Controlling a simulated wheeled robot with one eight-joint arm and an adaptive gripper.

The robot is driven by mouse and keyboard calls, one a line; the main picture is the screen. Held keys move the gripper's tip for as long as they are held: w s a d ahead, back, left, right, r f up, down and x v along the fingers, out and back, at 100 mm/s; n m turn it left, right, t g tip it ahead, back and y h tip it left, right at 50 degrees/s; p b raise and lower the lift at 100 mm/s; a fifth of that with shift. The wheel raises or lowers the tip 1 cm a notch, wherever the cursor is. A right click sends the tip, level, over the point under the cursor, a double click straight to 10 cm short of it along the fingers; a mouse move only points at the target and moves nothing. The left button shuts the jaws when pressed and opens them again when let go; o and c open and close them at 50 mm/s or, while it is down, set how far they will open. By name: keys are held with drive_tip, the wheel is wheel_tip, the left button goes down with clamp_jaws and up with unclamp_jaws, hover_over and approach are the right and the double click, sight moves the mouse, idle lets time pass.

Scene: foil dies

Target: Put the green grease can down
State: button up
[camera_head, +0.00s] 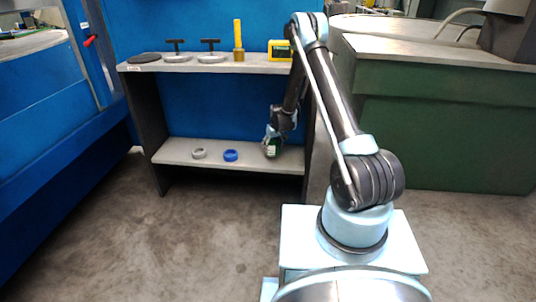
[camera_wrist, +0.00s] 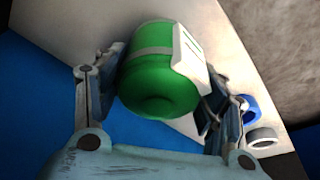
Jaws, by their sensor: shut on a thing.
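The green grease can (camera_wrist: 158,80) is between the two fingers of my gripper (camera_wrist: 160,88) in the wrist view, with a pale label on its side. My gripper is shut on it. In the head view my gripper (camera_head: 271,144) is at the right end of the lower shelf (camera_head: 180,152), and only a little of the green can (camera_head: 273,151) shows there. I cannot tell whether the can touches the shelf.
A blue ring (camera_head: 231,155) and a grey ring (camera_head: 199,153) lie on the lower shelf, left of my gripper. The upper shelf (camera_head: 138,68) holds a black disc, two handled discs, a yellow tool (camera_head: 239,42) and a yellow box (camera_head: 279,50). A green cabinet (camera_head: 440,130) stands at right.

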sight(272, 151)
drive_tip(key=shift+f, duration=2.35)
drive_tip(key=shift+f, duration=0.1)
drive_tip(key=o, duration=1.4)
drive_tip(key=shift+c, duration=0.2)
drive_tip(key=v, duration=1.2)
drive_tip(key=shift+s, duration=0.1)
